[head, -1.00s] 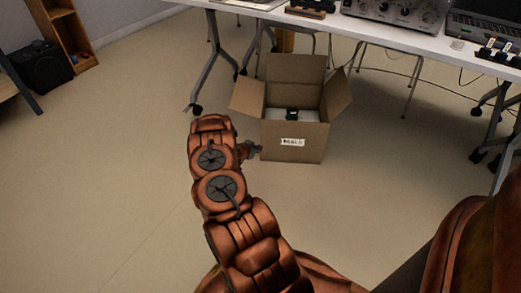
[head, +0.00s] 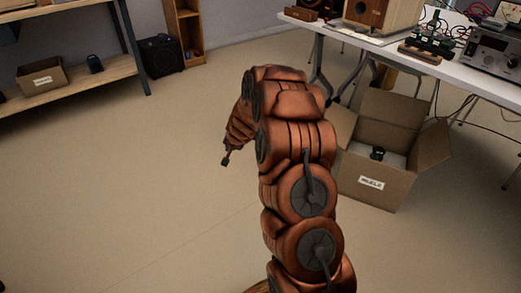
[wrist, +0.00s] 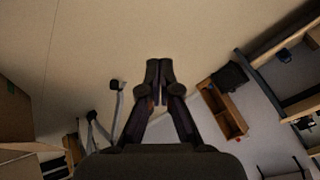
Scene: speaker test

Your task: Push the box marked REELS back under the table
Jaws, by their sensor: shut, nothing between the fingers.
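The open cardboard box marked REELS (head: 349,176) stands on the floor at the right in the head view, in front of the table (head: 445,68). Its flaps are spread, and a small dark item (head: 377,153) sits on pale material inside. My arm hides part of its left side. My gripper (head: 226,159) hangs over open floor, left of the box and clear of it. In the wrist view my gripper (wrist: 159,70) has its fingers together with nothing between them. Brown cardboard, apparently this box (wrist: 14,115), shows at that view's left edge.
Table legs (head: 317,62) stand behind the box, and cables hang at the right. A black speaker (head: 161,56) and a wooden shelf (head: 187,35) stand at the back. Another rack (head: 84,76) at left holds a smaller box (head: 42,78). The floor at left is clear.

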